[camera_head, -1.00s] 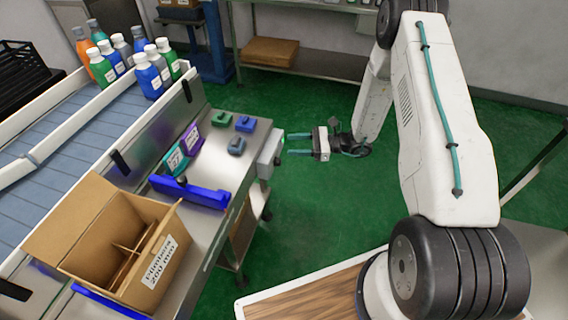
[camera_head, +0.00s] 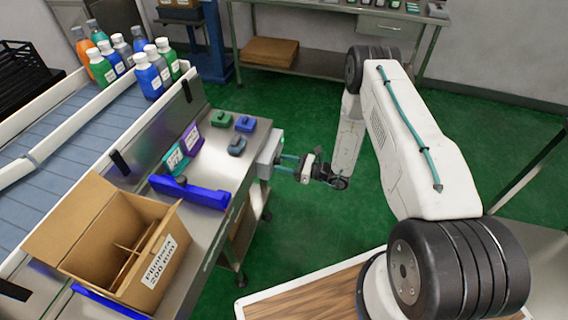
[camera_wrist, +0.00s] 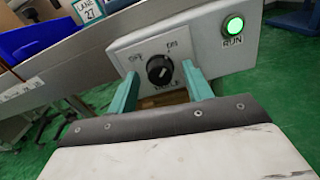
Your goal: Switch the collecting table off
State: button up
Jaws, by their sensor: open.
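The collecting table (camera_head: 225,170) is a steel table at the left with a grey control box (camera_head: 268,155) on its right end. In the wrist view the control box (camera_wrist: 205,45) carries a black rotary knob (camera_wrist: 160,70) with a white pointer mark. A green RUN lamp (camera_wrist: 233,25) is lit. My gripper (camera_head: 284,164) is at the box's face. Its teal fingers (camera_wrist: 163,90) are open, one on each side of the knob's lower part; I cannot tell whether they touch it.
An open cardboard box (camera_head: 125,245) and a blue bar (camera_head: 190,192) sit on the table. Small green and blue blocks (camera_head: 245,124) lie near its end. Several bottles (camera_head: 140,62) stand at the back left. Green floor is clear to the right of the table.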

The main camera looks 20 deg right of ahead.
jog(key=shift+w+a, duration=0.1)
jog(key=shift+a, duration=0.1)
jog(key=c, duration=1)
jog(key=shift+o, duration=0.2)
